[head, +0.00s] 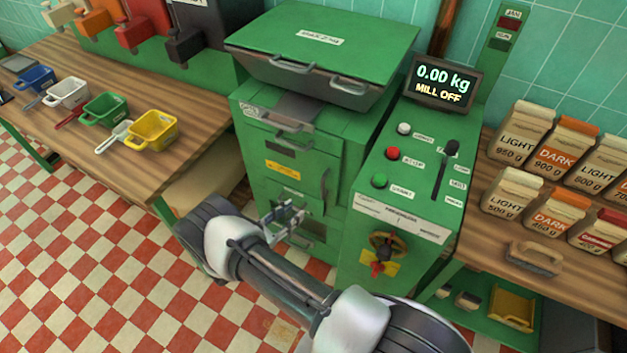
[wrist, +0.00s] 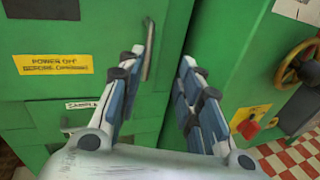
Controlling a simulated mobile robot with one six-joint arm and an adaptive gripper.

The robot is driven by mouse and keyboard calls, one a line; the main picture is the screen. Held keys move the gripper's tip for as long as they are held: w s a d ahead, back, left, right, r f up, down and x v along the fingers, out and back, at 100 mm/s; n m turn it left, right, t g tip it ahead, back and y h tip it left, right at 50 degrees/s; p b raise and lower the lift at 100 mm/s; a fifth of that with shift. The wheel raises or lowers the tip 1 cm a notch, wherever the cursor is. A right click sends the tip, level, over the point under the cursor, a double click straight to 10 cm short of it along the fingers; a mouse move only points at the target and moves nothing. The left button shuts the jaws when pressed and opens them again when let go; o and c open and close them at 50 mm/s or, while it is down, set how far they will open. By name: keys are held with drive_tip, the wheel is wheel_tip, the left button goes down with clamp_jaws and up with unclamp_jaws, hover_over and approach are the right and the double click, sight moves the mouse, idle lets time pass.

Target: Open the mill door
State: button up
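The green mill (head: 290,140) stands in the middle of the head view. Its front door panel (head: 285,180) bears a yellow "POWER OFF" label and looks shut; the panel also fills the left of the wrist view (wrist: 60,30). A grey vertical handle (head: 324,192) sits near the door's right edge. In the wrist view the handle (wrist: 148,48) appears just beside the left fingertip, toward the gap between the fingers. My gripper (head: 284,213) is open and empty in front of the door, also seen in the wrist view (wrist: 162,60). I cannot tell whether it touches the handle.
The display (head: 443,84) reads "0.00 kg" and "MILL OFF". A control panel (head: 420,170) with buttons and a lever is right of the door, above a red-and-yellow rotary switch (head: 380,262). Wooden counters flank the mill. Checkered floor (head: 90,240) is clear at left.

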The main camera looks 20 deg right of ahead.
wheel_tip(320, 180, down, 3)
drive_tip(key=n+t, duration=0.2)
drive_tip(key=b, duration=0.2)
approach(323, 196)
drive_tip(key=w+d+r, duration=0.1)
drive_tip(key=d, duration=0.2)
drive_tip(key=w+d+r, duration=0.2)
drive_tip(key=d, duration=0.1)
drive_tip(key=w+d+r, duration=0.1)
drive_tip(key=w+d, duration=0.1)
drive_tip(key=d, duration=0.1)
drive_tip(key=shift+w+r, duration=0.1)
drive_tip(key=shift+r, duration=0.15)
drive_tip(key=shift+c, duration=0.6)
clamp_jaws()
